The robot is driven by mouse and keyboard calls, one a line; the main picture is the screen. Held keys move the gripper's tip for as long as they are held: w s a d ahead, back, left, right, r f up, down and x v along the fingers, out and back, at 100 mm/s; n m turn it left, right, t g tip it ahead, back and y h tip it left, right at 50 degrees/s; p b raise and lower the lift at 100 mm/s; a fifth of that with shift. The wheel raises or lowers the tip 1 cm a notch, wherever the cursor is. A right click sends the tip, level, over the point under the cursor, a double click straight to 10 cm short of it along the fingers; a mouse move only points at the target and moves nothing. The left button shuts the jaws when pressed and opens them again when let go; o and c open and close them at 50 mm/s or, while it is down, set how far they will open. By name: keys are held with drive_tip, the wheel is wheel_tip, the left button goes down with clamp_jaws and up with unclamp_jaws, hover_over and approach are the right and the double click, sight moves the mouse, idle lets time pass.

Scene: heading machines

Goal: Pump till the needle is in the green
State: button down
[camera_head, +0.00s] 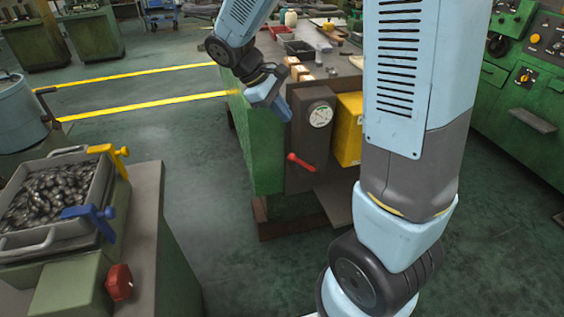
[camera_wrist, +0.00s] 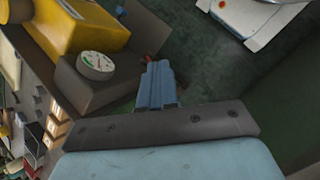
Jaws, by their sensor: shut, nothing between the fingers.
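A red-ended pump lever (camera_head: 302,162) sticks out from the box's front, below the gauge. In the wrist view only a bit of red shows beyond my fingers. My gripper (camera_head: 285,112) is shut and empty, beside the box's upper left, above and left of the lever and apart from it.
A yellow box (camera_head: 348,130) stands right beside the pump box. The bench top (camera_head: 335,65) holds wooden blocks and trays. At left, a bin of metal parts (camera_head: 50,235) sits on a stand with yellow and blue clamps and a red knob (camera_head: 119,281). Floor left of the bench is clear.

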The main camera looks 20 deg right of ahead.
drive_tip(key=w+a+f+n+t+h, duration=0.1)
drive_tip(key=w+a+f+n+h, duration=0.25)
drive_tip(key=f, duration=0.45)
drive_tip(key=w+a+f+n+t+h, duration=0.1)
drive_tip(key=w+a+f+n+h, duration=0.2)
drive_tip(key=f, duration=0.6)
drive_tip(key=w+a+f+n+t+h, duration=0.1)
drive_tip(key=w+a+f+n, duration=0.3)
drive_tip(key=f, duration=0.4)
drive_tip(key=d+f, duration=0.1)
drive_tip(key=d, duration=1.1)
drive_tip(key=shift+d+f+n, duration=0.35)
drive_tip(key=shift+w, duration=0.1)
